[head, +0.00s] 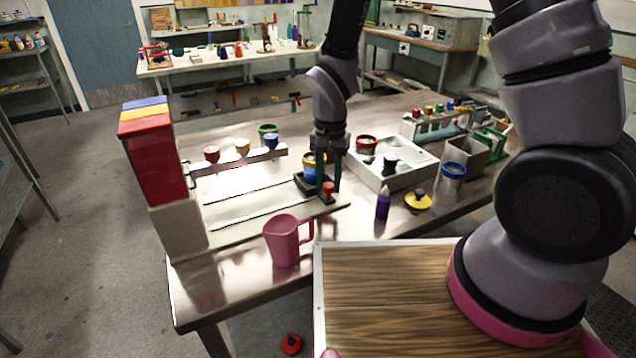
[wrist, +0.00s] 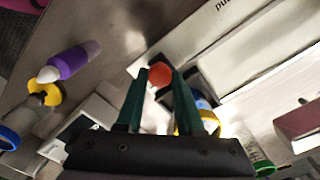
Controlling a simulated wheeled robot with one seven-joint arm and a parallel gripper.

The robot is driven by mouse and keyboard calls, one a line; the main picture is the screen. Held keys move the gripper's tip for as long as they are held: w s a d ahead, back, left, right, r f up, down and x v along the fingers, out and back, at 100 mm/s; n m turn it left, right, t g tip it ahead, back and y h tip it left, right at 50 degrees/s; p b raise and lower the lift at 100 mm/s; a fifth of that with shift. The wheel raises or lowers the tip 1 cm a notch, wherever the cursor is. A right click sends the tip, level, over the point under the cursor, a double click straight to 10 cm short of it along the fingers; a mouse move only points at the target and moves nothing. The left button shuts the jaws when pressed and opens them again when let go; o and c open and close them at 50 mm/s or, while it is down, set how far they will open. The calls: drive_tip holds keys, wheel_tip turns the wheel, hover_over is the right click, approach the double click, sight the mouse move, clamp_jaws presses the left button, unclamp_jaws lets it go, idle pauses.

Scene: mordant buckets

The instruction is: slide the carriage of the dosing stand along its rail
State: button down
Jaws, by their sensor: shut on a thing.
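The dosing stand has a white base with a long rail (head: 245,209) running left to right on the metal table. Its black carriage (head: 312,184) is near the rail's right end and carries a small cup with a blue band and yellow rim (head: 308,172). My gripper (head: 329,186) points down over the carriage, shut on its red knob (head: 328,190). In the wrist view the red knob (wrist: 160,76) sits between the two green fingertips. The cup also shows there behind the right finger, partly hidden.
A red, yellow and blue tower (head: 155,160) stands at the rail's left end. Behind the rail is a bar with small coloured cups (head: 240,160). A pink jug (head: 283,240) stands in front. A purple bottle (head: 383,204), yellow lid (head: 418,202) and white tray (head: 378,182) are to the right.

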drive_tip(key=shift+w+d, duration=0.2)
drive_tip(key=c, duration=0.5)
unclamp_jaws()
drive_tip(key=shift+c, duration=0.2)
wheel_tip(320, 180, up, 11)
drive_tip(key=d+r+t+y, duration=0.2)
drive_tip(key=d+r+t, duration=0.1)
drive_tip(key=d+r, duration=0.95)
drive_tip(key=s+d+r+t, duration=0.4)
drive_tip(key=s+d+r, duration=0.3)
drive_tip(key=r, duration=0.4)
drive_tip(key=shift+s+d+r, duration=0.35)
drive_tip(key=shift+s+d, duration=0.05)
drive_tip(key=shift+d, duration=0.2)
